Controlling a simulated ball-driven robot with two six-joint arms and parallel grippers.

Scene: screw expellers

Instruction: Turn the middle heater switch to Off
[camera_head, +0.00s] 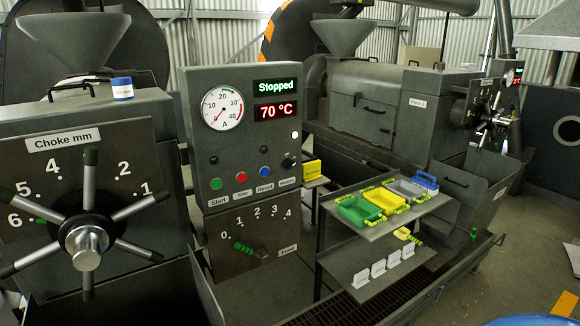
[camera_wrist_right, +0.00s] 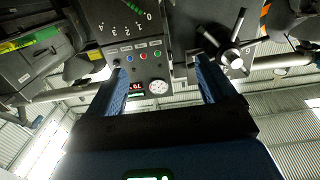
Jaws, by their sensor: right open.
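The heater switch (camera_head: 289,162) is a small black knob at the right end of the button row on the middle machine's grey control panel (camera_head: 236,88). Its label sits just below it. Its pointer direction is too small to tell. The display (camera_head: 275,112) reads Stopped and 70 °C. In the right wrist view, which is upside down, the knob (camera_wrist_right: 116,63) shows close to one fingertip. My right gripper (camera_wrist_right: 160,65) is open and empty, its blue fingers apart and pointing toward the panel. I cannot tell whether it touches anything. My left gripper is not in view.
The choke wheel (camera_head: 88,240) with long spokes stands left of the panel. A feed lever (camera_head: 255,249) is below it. A shelf (camera_head: 345,238) with green, yellow, grey and blue bins stands to the right. Another machine (camera_head: 375,100) stands behind.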

